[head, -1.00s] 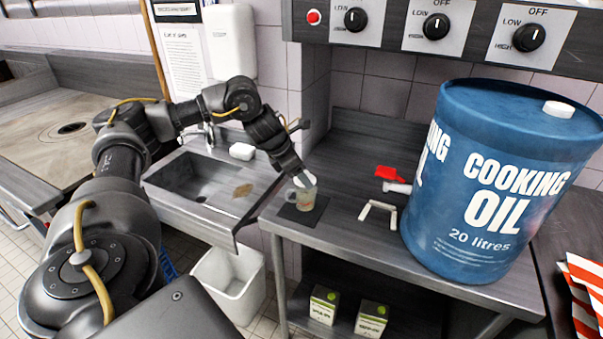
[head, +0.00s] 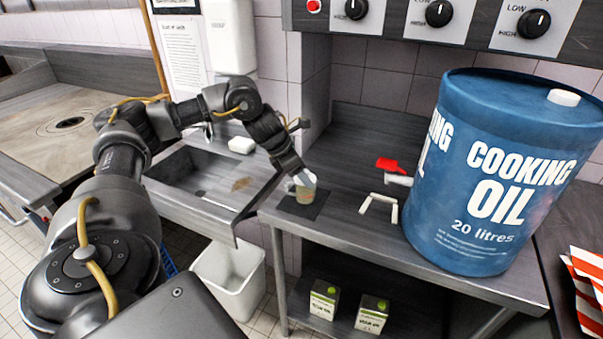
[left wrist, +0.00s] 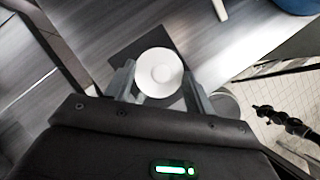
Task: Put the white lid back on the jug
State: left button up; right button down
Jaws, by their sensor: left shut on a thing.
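The white lid (left wrist: 160,72) is between the fingers of my left gripper (left wrist: 158,88) in the left wrist view, round side up, with a raised ring in its middle. In the head view my left gripper (head: 300,172) points down over the jug, and the lid (head: 307,178) shows as a small white patch at its tip. The jug (head: 304,194), small and brownish, stands on a dark mat (head: 318,208) directly below. The fingers hide part of its top, so I cannot tell whether the lid touches the rim. My right gripper is not in view.
A large blue cooking oil drum (head: 490,180) stands right on the steel counter. A white bracket-shaped thing (head: 380,201) and a red-handled item (head: 387,165) lie between it and the mat. A sink (head: 200,180) is at left, with a white bin (head: 229,280) below.

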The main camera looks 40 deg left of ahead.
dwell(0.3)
pick_arm(q)
jog(key=o, duration=1)
jog(key=v, duration=1)
jog(key=shift+s+r, duration=0.25)
jog(key=shift+r, duration=0.05)
jog(key=shift+f, duration=0.1)
